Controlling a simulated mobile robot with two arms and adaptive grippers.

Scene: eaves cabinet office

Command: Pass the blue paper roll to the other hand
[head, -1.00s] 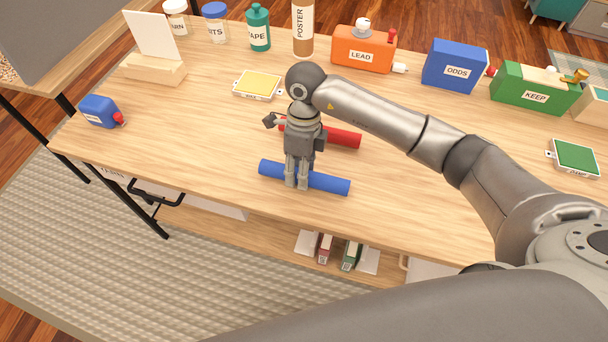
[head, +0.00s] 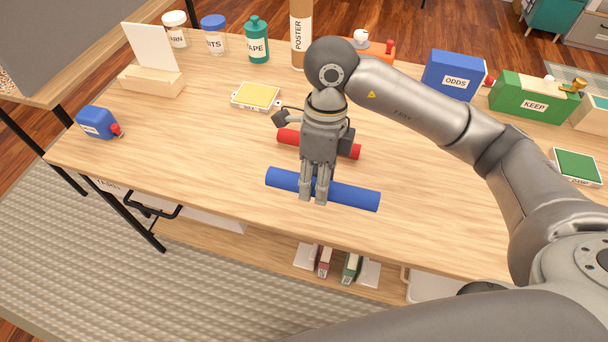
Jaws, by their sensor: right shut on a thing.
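The blue paper roll (head: 350,194) is a long cylinder in the middle of the head view, lying across my right gripper's fingers. My right gripper (head: 314,192) points down and is shut on the roll left of its middle. The roll appears raised above the table. A red roll (head: 289,137) lies on the table behind it, partly hidden by the gripper. My left gripper does not show.
The wooden table (head: 200,160) is clear at the left front. The ODDS box (head: 453,75), KEEP box (head: 535,97) and green pad (head: 576,165) stand right.

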